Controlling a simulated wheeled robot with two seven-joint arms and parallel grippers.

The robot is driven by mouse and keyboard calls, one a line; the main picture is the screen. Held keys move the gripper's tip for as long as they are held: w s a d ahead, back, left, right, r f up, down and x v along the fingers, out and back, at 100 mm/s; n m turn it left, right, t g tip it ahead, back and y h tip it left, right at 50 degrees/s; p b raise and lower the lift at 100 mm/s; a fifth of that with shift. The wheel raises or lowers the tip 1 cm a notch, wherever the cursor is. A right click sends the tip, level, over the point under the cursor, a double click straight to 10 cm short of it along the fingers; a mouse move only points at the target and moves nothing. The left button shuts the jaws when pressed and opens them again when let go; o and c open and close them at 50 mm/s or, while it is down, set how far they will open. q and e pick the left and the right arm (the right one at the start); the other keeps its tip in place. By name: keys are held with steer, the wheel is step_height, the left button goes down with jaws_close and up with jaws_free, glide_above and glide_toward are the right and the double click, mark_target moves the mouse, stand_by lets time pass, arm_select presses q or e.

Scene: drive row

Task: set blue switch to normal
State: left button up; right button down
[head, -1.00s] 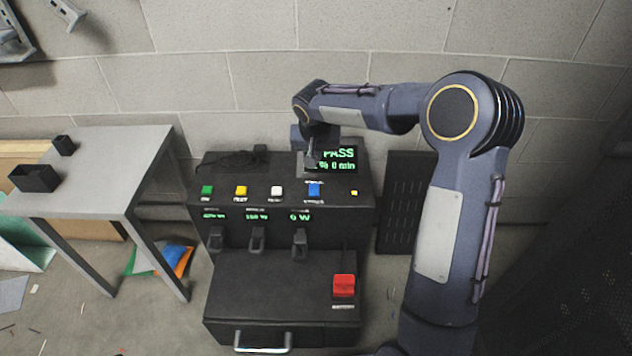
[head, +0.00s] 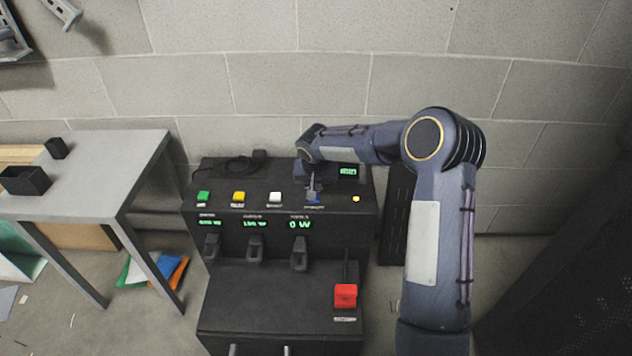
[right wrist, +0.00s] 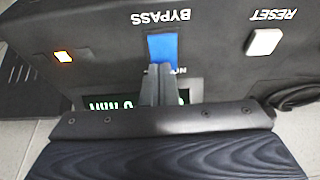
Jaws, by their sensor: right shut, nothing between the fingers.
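The blue switch (head: 313,201) sits on the sloping top of the black console (head: 225,174), at the right of a row of coloured controls. In the right wrist view the blue switch (right wrist: 163,47) has BYPASS printed at one end; the label at its other end is mostly hidden behind the fingers. My right gripper (head: 312,188) is shut and empty, pointing down at the switch. In the right wrist view its fingertips (right wrist: 159,68) overlap the switch's end away from BYPASS; I cannot tell whether they touch it. My left gripper is out of view.
Green (head: 203,197), yellow (head: 239,196) and white (head: 275,197) controls lie left of the switch, and a small lit amber one (head: 356,199) lies right. A red block (head: 345,295) stands on the lower shelf. A grey table (head: 100,180) is at left.

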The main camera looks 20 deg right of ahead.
steer(key=shift+f, duration=0.1)
stand_by(0.3)
steer(key=shift+w+p, duration=0.1)
steer(key=shift+p, duration=0.55)
steer(key=shift+f+g, duration=0.1)
steer(key=shift+g, duration=0.2)
steer(key=shift+f, duration=0.15)
steer(key=shift+s+a+b, duration=0.25)
steer(key=shift+s+b, duration=0.15)
steer(key=shift+s, duration=0.3)
